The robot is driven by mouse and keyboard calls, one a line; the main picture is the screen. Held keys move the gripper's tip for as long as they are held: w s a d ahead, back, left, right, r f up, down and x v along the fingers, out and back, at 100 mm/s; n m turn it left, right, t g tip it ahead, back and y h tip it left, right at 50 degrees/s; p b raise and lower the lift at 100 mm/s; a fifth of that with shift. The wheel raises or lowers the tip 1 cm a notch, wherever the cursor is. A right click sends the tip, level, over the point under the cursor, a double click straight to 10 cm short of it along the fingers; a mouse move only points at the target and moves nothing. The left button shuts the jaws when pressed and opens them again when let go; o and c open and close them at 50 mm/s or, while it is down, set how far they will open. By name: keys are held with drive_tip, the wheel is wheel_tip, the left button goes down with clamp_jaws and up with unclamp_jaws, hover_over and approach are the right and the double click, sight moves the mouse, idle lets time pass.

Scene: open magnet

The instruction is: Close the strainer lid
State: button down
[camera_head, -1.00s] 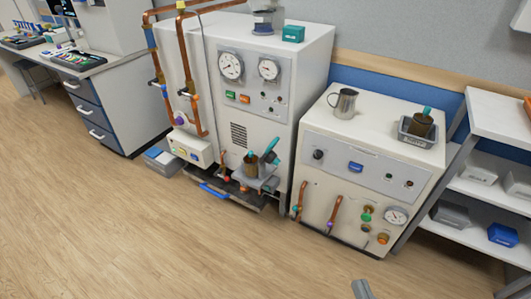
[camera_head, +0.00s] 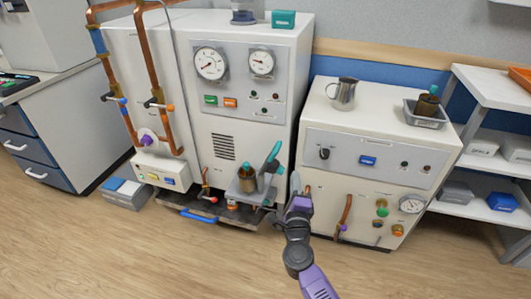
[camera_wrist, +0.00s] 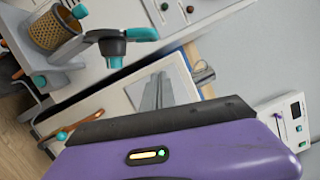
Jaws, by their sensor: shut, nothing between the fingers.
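The strainer (camera_head: 247,184) is a brown mesh cup on a small grey shelf at the front of the tall white machine. It also shows at the upper left of the wrist view (camera_wrist: 55,32). A teal handle (camera_head: 272,153) stands up at a slant beside it; in the wrist view a dark round part with a teal end (camera_wrist: 112,45) stands apart from the cup. I take this to be the raised lid. My gripper (camera_head: 296,184) is right of the strainer and handle, shut and empty, apart from both. Its grey fingers show in the wrist view (camera_wrist: 158,92).
A lower white cabinet (camera_head: 375,165) stands to the right, with a metal pitcher (camera_head: 343,94) and a grey tray (camera_head: 424,121) holding another brown cup on top. Copper pipes (camera_head: 157,75) run up the left. A grey box (camera_head: 128,193) sits on the floor. The wooden floor in front is clear.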

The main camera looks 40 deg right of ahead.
drive_tip(key=w+d+r+m+b, duration=0.1)
drive_tip(key=w+d+b, duration=0.2)
drive_tip(key=w, duration=0.7)
drive_tip(key=shift+w+d+r, duration=0.25)
drive_tip(key=shift+d, duration=0.4)
drive_tip(key=shift+r, duration=0.1)
